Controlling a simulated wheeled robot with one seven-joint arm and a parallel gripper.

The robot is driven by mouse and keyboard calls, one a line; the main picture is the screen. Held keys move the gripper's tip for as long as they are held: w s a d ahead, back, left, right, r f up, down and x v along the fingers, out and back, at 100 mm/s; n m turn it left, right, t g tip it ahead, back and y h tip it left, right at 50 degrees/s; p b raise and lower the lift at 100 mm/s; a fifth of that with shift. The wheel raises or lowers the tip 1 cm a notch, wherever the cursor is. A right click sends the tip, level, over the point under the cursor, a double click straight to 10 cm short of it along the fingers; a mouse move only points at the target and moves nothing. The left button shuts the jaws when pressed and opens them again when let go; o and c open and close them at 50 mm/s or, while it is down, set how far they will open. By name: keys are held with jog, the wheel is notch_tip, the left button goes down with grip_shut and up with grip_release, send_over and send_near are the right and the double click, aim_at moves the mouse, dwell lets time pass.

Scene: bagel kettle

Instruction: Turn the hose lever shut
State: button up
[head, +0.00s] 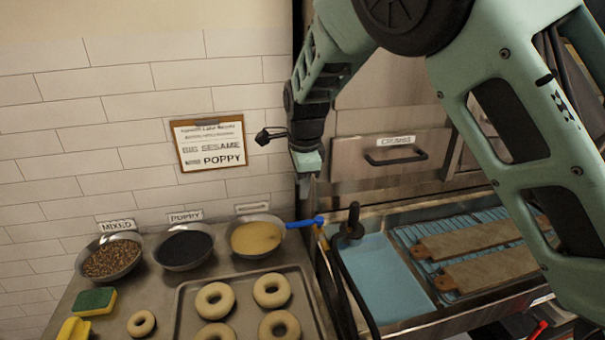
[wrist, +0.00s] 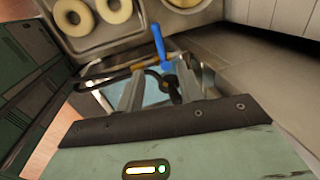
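The hose lever (head: 304,222) is a blue handle beside the sink's left edge. In the head view it points sideways, its left end close to the cream-coloured bowl. In the wrist view the blue lever (wrist: 158,42) stands ahead of the fingers, near the middle of the gap between them. My gripper (head: 312,183) hangs above the lever, pointing down. Its two grey fingers (wrist: 160,68) are apart with nothing clearly held. I cannot tell whether a finger touches the lever. A black hose with a nozzle (head: 352,226) stands just right of the lever.
Bowls of mixed seeds (head: 110,258), poppy (head: 184,248) and a cream topping (head: 256,238) line the wall. A tray (head: 186,310) of bagels lies in front. The sink (head: 378,275) holds blue water, with wooden boards (head: 470,238) to its right. A drawer (head: 390,157) is behind.

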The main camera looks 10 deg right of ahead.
jog(key=shift+s+r+b, duration=0.15)
jog(key=shift+s+r, duration=0.05)
jog(key=shift+r, duration=0.9)
jog(key=shift+s+r+b, duration=0.15)
jog(key=shift+s+r, duration=0.05)
jog(key=shift+r, duration=0.9)
jog(key=s+f+n+g+b, duration=0.1)
jog(key=s+f+n+b, duration=0.2)
jog(key=s+n, duration=1)
jog(key=s+f+n+g+b, duration=0.1)
jog(key=s+f+n+b, duration=0.2)
jog(key=s+n, duration=0.9)
jog(key=s+f, duration=0.3)
jog(key=s, duration=0.7)
jog(key=shift+s+a+n+y+b, duration=0.3)
jog(key=shift+s+n+b, duration=0.05)
jog(key=shift+s+n, duration=0.05)
